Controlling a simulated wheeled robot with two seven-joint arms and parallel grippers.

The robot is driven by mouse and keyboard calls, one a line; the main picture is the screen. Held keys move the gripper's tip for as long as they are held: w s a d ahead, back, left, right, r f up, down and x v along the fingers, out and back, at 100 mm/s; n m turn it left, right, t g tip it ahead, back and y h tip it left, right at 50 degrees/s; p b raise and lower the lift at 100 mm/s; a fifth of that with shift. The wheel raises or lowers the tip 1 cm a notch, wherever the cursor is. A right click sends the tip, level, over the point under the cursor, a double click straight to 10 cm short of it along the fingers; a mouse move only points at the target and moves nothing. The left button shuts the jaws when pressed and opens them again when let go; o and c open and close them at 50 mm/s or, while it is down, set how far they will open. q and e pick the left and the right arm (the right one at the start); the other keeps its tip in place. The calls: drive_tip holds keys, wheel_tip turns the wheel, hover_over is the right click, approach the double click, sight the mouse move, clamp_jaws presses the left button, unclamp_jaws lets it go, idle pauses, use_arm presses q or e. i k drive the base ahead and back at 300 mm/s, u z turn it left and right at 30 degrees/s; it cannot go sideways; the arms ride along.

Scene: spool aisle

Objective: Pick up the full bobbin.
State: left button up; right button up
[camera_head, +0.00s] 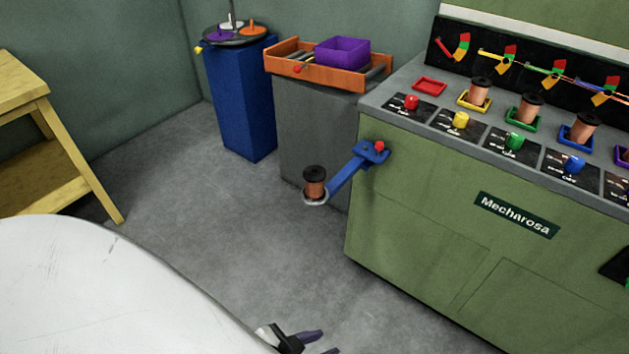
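A bobbin (314,183) with black flanges and copper-coloured winding stands upright in a pale ring at the end of a blue arm (348,177) on the green machine's left corner. Similar copper-wound bobbins stand on the machine top, at the yellow tray (479,93), the green tray (529,107) and the blue tray (581,128). My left gripper (320,345) shows at the bottom edge, partly cut off. Its purple fingers are apart with nothing seen between them. It is well below the bobbin on the blue arm in the picture. My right gripper is not in view.
The green machine (430,240) fills the right. A grey stand (315,130) carries an orange tray (290,66) with a purple bin (342,53). A blue pedestal (240,100) and a wooden table (60,150) stand farther left. The grey floor between is clear.

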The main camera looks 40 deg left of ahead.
sight(314, 176)
drive_tip(key=u, duration=2.7)
drive_tip(key=i, duration=1.8)
drive_tip(key=z, duration=3.3)
